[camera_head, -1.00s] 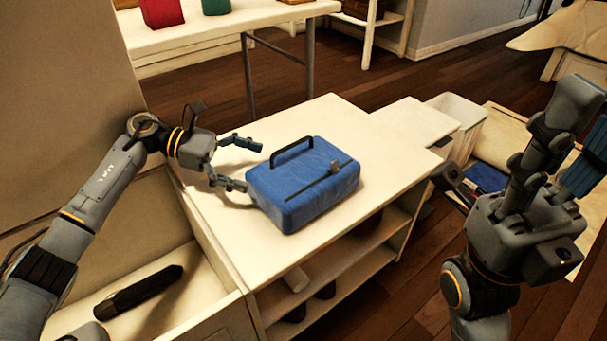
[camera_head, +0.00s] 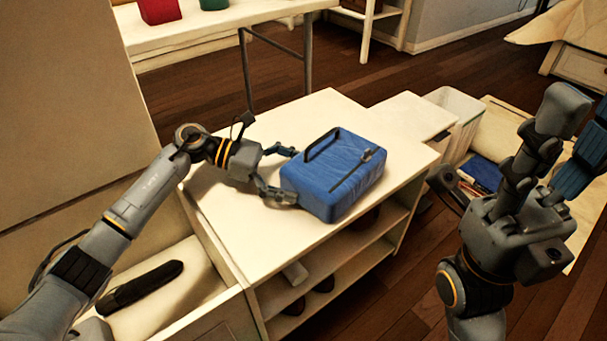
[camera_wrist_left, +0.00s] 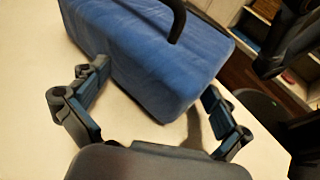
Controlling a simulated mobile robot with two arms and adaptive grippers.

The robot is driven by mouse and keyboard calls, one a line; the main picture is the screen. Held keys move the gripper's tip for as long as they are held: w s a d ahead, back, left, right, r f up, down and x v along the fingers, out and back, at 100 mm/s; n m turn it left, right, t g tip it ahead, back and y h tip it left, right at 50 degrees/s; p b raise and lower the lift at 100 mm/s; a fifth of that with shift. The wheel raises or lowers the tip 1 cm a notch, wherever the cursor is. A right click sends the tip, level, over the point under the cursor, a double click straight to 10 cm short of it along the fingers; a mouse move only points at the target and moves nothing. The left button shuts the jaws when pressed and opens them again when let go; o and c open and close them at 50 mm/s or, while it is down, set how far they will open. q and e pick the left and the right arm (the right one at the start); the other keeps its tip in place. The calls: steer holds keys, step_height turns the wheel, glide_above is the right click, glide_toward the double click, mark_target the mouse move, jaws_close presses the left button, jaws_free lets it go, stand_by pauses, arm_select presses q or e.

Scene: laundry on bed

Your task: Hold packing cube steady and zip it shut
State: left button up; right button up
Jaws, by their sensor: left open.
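The blue packing cube (camera_head: 335,185) lies on the white top of the shelf unit, with a dark handle (camera_head: 322,145) on its left side. A zip line runs along its top, with a small dark pull (camera_head: 368,154) towards the right. My left gripper (camera_head: 285,173) is open at the cube's left end. In the left wrist view its two fingers (camera_wrist_left: 150,115) stand apart, one either side of the cube's near end. I cannot tell whether they touch it. My right gripper (camera_head: 578,125) is raised at the far right, away from the cube, with its fingers apart and nothing between them.
The white shelf unit (camera_head: 250,235) has bare top around the cube and open shelves below. A white bin (camera_head: 455,105) stands behind right. A table with a red box (camera_head: 160,10) is at the back. A dark long object (camera_head: 145,287) lies on a pale surface at lower left.

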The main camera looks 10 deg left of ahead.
arm_select(q)
steer(key=shift+f, duration=0.1)
steer(key=c, duration=0.6)
steer(key=c, duration=0.9)
steer(key=shift+c, duration=1.2)
steer(key=shift+c, duration=0.7)
jaws_close()
